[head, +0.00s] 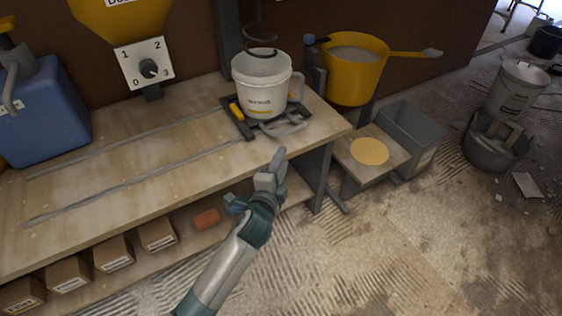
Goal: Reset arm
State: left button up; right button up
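My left arm reaches up from the bottom of the head view. My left gripper (271,172) is in front of the workbench's front edge, below and apart from the white bucket. Its fingers point up and away from me, and I see nothing held in it. Whether the fingers are parted is too small to tell. My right gripper is not in the head view.
A white bucket (258,82) stands in a dark frame on the workbench (110,181). A blue container (45,117) and a dial (147,66) are at the left. A yellow bowl (352,82) and grey bin (411,133) stand right. Open floor lies at lower right.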

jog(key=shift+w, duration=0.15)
